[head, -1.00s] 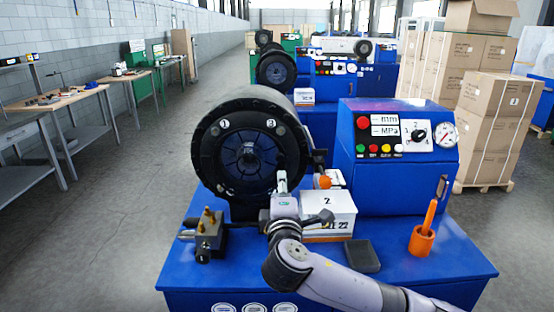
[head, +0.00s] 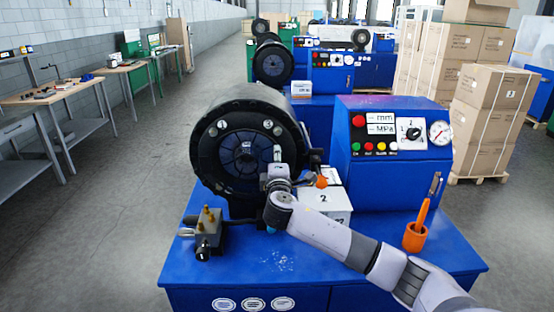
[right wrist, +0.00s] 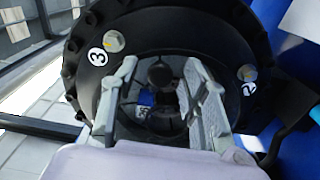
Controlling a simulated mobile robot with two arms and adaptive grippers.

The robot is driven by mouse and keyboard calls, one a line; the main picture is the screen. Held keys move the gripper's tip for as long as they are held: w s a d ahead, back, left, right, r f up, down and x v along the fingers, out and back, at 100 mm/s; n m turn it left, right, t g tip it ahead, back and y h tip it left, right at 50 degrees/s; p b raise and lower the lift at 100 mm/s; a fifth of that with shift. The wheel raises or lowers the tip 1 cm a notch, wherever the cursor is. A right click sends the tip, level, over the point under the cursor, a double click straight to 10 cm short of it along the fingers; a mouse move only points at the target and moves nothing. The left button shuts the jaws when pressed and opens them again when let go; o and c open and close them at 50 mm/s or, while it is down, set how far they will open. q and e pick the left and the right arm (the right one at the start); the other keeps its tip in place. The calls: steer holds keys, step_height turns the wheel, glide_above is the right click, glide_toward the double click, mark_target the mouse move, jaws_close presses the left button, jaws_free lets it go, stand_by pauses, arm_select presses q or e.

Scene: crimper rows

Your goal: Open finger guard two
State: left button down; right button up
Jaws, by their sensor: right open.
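The crimper (head: 290,105) has a round black front ring with a dark blue, bladed centre. The ring also fills the right wrist view (right wrist: 215,25), with white labels "3" and "2" beside round bolts. I cannot tell which part is finger guard two. My right gripper (head: 277,168) is in front of the lower right of the ring. In the right wrist view its two grey fingers (right wrist: 160,65) are spread, with a dark knob-like part (right wrist: 160,76) showing between them. Contact with it cannot be told. My left gripper is not in view.
An orange knob (head: 321,182) sits right of the gripper. A white box marked 2 (head: 322,198), a brass-fitted valve block (head: 208,228) and an orange cup (head: 414,238) with a tool stand on the blue bench (head: 190,275). A control panel (head: 395,140) rises at right.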

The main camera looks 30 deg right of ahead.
steer(key=shift+c, duration=0.6)
jaws_close()
steer(key=shift+f, duration=0.1)
stand_by(0.3)
